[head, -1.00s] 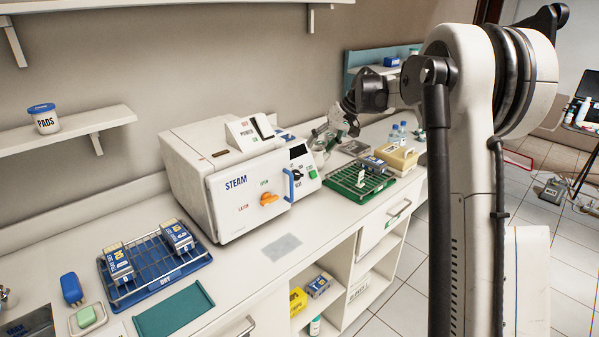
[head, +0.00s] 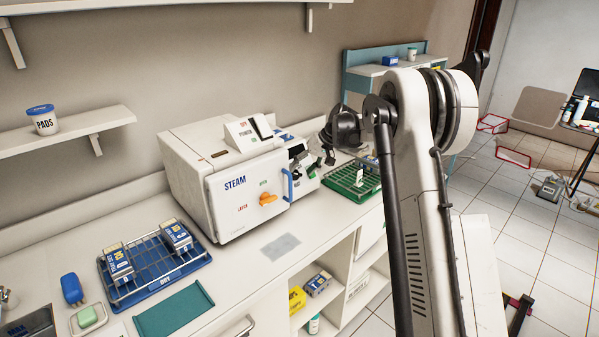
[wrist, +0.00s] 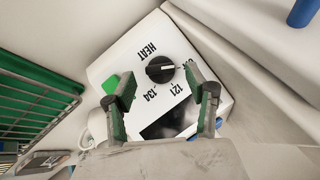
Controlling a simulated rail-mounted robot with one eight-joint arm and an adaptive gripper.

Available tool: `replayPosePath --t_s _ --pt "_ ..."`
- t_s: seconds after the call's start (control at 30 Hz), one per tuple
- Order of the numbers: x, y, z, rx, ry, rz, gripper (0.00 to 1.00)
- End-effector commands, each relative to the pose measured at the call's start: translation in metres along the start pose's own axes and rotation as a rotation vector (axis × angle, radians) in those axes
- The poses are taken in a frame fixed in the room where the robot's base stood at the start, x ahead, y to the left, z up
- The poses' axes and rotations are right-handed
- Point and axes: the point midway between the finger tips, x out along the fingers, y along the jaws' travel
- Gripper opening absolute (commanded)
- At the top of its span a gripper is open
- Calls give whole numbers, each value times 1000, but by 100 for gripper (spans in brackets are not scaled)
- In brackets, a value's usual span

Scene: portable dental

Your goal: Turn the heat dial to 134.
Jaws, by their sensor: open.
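The black heat dial (wrist: 160,69) sits on the white control panel (wrist: 118,72), with HEAT, 121 and 134 printed around it. Its white mark points right in the wrist view, toward a label partly hidden by a finger, apparently OFF. My gripper (wrist: 160,80) is open, with one finger on each side of the dial in that view. Whether the fingers touch the dial cannot be told. In the head view my gripper (head: 314,161) is in front of the panel beside the STEAM machine (head: 235,200) and partly covers it.
A green button (wrist: 110,84) and a dark display (wrist: 172,118) lie close to the dial. A green rack (head: 352,186) stands right of the panel. The blue door handle (head: 288,184) is just left of it. A blue rack (head: 155,285) is at the front left.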

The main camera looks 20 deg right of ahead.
Motion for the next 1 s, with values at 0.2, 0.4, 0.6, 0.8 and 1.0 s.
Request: replayPosePath --t_s 0.2,0.4,0.6,0.8,1.0 --pt "19 0 0 -1 0 0 51" --pt "22 0 0 0 0 0 51" --pt "22 0 0 0 0 0 43" --pt "22 0 0 0 0 0 16" --pt "22 0 0 3 0 -1 6"
